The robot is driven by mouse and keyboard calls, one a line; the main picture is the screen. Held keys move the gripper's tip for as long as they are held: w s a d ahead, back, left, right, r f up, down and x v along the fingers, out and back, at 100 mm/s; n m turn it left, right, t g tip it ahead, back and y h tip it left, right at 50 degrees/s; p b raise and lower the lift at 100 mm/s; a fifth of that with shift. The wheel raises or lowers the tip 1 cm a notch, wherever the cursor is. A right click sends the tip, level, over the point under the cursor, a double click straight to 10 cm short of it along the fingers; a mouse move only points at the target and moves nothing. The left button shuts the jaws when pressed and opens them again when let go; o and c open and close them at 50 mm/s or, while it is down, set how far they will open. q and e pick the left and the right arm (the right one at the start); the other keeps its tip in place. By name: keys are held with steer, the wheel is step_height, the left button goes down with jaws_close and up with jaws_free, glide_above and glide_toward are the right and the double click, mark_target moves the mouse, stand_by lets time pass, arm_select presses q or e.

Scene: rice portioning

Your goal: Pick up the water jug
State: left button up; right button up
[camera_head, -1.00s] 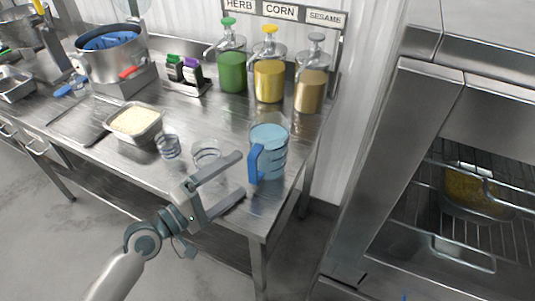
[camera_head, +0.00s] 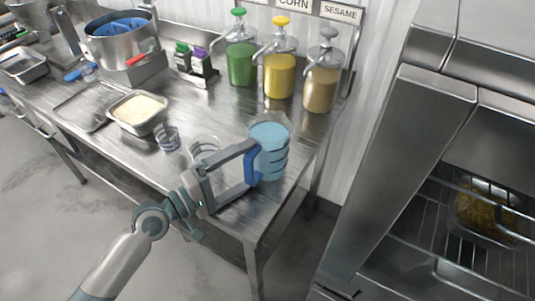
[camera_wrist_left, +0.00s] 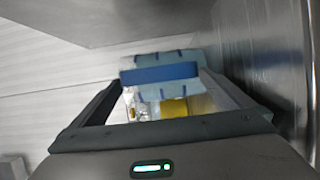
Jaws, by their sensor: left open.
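The water jug (camera_head: 271,152) stands upright near the right end of the steel table, with light blue water in it and a blue handle (camera_head: 250,167) on its left side. My left gripper (camera_head: 251,168) is open, its two fingers reaching to either side of the handle. In the left wrist view the blue handle (camera_wrist_left: 160,73) lies across the space between the fingertips (camera_wrist_left: 162,82), in front of the jug body. I cannot tell whether the fingers touch the handle. My right gripper is out of view.
Two clear glasses (camera_head: 167,137) and (camera_head: 204,148) and a tray of rice (camera_head: 138,112) stand left of the jug. Green, yellow and tan pump bottles (camera_head: 279,76) stand behind it. An open oven (camera_head: 470,220) is at the right. The table's front edge is close to the jug.

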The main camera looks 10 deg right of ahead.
arm_select(q)
steer(key=c, duration=1.5)
steer(key=shift+r, duration=0.15)
steer(key=c, duration=0.4)
steer(key=shift+w, duration=0.1)
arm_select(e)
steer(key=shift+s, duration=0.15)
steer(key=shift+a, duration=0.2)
